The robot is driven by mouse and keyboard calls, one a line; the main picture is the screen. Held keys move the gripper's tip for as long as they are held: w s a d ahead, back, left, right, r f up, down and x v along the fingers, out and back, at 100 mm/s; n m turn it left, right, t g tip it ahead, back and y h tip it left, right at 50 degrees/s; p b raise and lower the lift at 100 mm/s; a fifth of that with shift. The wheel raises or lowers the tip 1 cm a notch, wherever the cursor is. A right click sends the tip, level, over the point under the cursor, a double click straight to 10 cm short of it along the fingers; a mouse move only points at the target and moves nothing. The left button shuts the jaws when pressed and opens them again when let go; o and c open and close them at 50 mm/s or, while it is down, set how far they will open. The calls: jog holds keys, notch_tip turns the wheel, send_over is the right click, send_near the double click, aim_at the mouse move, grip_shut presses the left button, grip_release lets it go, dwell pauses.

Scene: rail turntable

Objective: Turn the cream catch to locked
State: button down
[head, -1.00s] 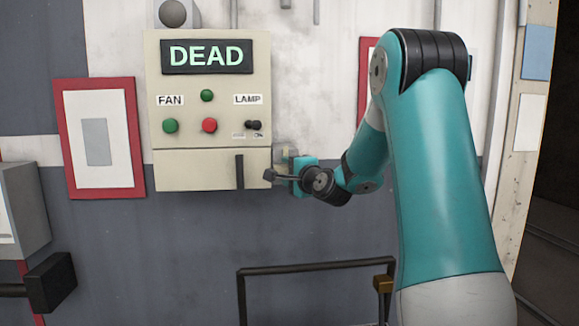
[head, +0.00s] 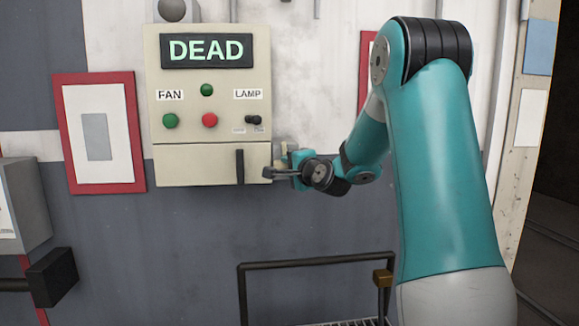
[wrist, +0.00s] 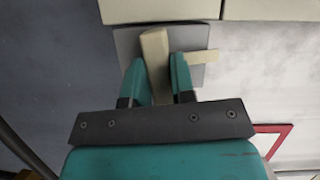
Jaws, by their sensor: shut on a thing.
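The cream catch (wrist: 156,48) is a bar in front of a grey plate (wrist: 128,42) in the wrist view. It runs up the picture with a slight tilt, between my gripper's (wrist: 157,68) teal fingers. The gripper is shut on it. A shorter cream piece (wrist: 202,57) lies crosswise to the right, partly behind the right finger. In the head view my gripper (head: 293,160) is at the lower right edge of the cream control box, and a bit of the catch (head: 282,149) shows there. The rest is hidden by the gripper and wrist. No locked marking is readable.
The cream control box (head: 165,100) has a DEAD display (head: 207,50), buttons, a lamp switch (head: 254,120) and a dark upright handle (head: 240,166). A red-framed panel (head: 73,130) hangs left. A dark rail (head: 310,260) stands below. The wall under the box is clear.

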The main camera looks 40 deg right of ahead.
jog(key=n+g, duration=0.1)
jog(key=n, duration=0.2)
jog(key=n+g+b, duration=0.1)
jog(key=n+g, duration=0.1)
jog(key=n, duration=0.1)
jog(key=shift+a+r+h, duration=0.1)
jog(key=shift+r+h, duration=0.05)
jog(key=shift+h, duration=0.25)
jog(key=shift+w+a+r+n+g+h+b, duration=0.1)
jog(key=shift+n+g+h+b, duration=0.6)
jog(key=shift+n, duration=0.8)
jog(key=shift+w+a+n+g+h+b, duration=0.1)
jog(key=shift+n+g+h+b, duration=0.4)
jog(key=shift+n+g+b, duration=0.7)
jog(key=shift+n+t, duration=0.3)
jog(key=shift+n, duration=0.2)
jog(key=c, duration=1)
grip_release()
jog(key=shift+o, duration=0.2)
